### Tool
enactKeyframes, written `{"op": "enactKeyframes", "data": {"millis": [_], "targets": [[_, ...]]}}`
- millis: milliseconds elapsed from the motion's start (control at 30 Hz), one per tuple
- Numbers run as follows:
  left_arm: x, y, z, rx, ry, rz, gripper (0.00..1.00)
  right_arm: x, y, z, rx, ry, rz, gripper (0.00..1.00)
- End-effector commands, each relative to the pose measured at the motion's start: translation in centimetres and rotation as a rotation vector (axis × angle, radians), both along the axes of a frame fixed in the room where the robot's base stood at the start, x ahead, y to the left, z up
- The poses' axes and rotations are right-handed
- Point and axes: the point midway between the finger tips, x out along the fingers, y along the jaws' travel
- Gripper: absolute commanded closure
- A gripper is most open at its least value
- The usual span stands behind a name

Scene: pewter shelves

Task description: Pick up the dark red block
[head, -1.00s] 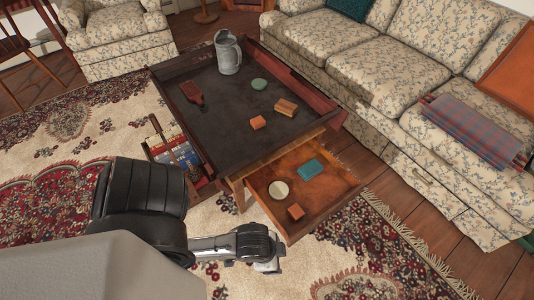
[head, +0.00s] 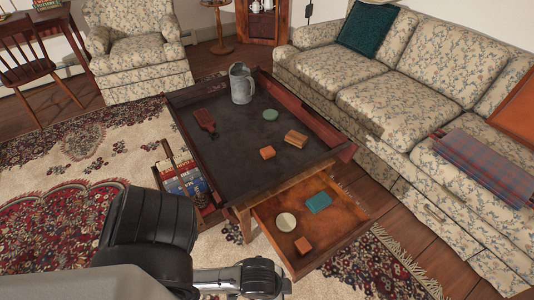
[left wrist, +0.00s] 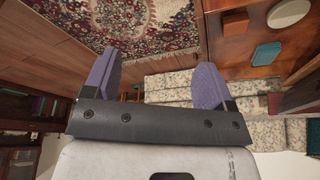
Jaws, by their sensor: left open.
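An orange-red block (head: 303,245) lies in the open drawer (head: 345,240) of the low table. Another orange-red block (head: 267,152) lies on the dark table top. A dark red object with a narrow handle-like end (head: 204,120) lies at the table top's left; it looks more like a paddle or brush than a plain block. My left arm reaches in at the bottom of the head view, its end near the drawer's front corner. In the left wrist view my left gripper (left wrist: 153,68) has its purple fingers wide apart, with nothing between them. My right gripper is not in view.
The drawer also holds a cream round disc (head: 286,222) and a teal block (head: 318,202). The table top bears a grey pitcher (head: 241,84), a green disc (head: 270,114) and a tan-brown block (head: 296,138). A book rack (head: 180,180) stands left; a sofa (head: 390,100) borders the right.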

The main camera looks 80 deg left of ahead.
Motion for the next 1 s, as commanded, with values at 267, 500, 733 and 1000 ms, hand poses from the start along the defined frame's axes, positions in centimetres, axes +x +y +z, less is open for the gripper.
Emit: {"op": "enactKeyframes", "data": {"millis": [267, 500, 733, 1000], "targets": [[0.0, 0.0, 0.0, 0.0, 0.0, 0.0, 0.22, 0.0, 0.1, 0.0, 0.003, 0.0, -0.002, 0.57], [0.0, 0.0, 0.0, 0.0, 0.0, 0.0, 0.12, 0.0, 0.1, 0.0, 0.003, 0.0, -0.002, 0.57], [0.0, 0.0, 0.0, 0.001, 0.0, -0.001, 0.06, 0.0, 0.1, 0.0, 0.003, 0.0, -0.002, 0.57], [5.5, 0.6, 4.3, 0.022, -0.139, -0.011, 0.06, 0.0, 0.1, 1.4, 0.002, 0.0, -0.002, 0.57]]}}
